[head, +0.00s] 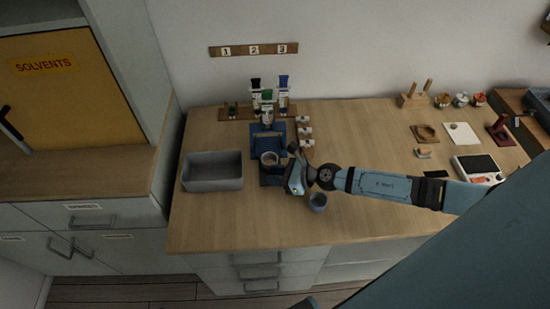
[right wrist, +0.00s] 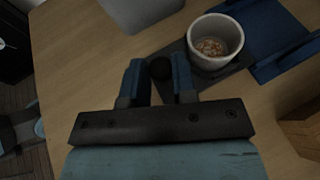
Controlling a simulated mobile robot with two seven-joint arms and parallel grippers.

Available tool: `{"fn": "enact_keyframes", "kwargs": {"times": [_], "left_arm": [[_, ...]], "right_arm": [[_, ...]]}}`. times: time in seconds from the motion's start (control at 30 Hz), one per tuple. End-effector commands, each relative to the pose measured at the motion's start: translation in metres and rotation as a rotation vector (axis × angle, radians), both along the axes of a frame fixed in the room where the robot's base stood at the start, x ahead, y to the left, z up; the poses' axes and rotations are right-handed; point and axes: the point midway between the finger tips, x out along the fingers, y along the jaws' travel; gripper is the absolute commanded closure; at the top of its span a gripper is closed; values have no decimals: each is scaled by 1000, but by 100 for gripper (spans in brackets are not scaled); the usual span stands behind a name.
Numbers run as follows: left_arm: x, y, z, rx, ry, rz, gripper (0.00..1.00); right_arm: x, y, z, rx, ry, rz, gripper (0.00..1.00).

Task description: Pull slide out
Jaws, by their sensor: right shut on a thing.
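The slide is a dark flat plate (head: 267,181) at the front of a blue stand (head: 259,130). A small grey cup (head: 269,158) with brownish bits inside stands upright on it. In the right wrist view the slide (right wrist: 233,71) extends out from the blue base (right wrist: 275,38), with the cup (right wrist: 215,42) on it. My right gripper (head: 286,179) is at the slide's front right. In the right wrist view its fingers (right wrist: 159,76) are shut on a round dark knob (right wrist: 160,67) at the slide's near edge. My left gripper is not seen.
A grey bin (head: 212,184) sits left of the stand. Bottles with coloured caps (head: 283,88) stand behind. The front strip of wooden counter (head: 235,226) is clear.

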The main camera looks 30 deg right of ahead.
Motion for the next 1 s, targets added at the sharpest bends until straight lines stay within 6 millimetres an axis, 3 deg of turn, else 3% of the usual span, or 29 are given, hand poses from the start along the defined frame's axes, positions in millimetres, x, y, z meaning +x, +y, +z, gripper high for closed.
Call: {"fn": "enact_keyframes", "kwargs": {"times": [0.27, 0.3, 0.33, 0.77, 1.0], "left_arm": [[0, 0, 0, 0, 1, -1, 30], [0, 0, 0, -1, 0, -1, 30], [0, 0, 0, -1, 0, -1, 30], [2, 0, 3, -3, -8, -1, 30], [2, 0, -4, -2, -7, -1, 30]], "right_arm": [[0, 0, 0, 0, -1, -2, 100], [0, 0, 0, 0, -1, -2, 70], [0, 0, 0, 0, -1, -2, 64], [-1, -1, 0, -1, -2, -1, 64], [-25, -22, 10, -3, 0, -1, 64]]}}
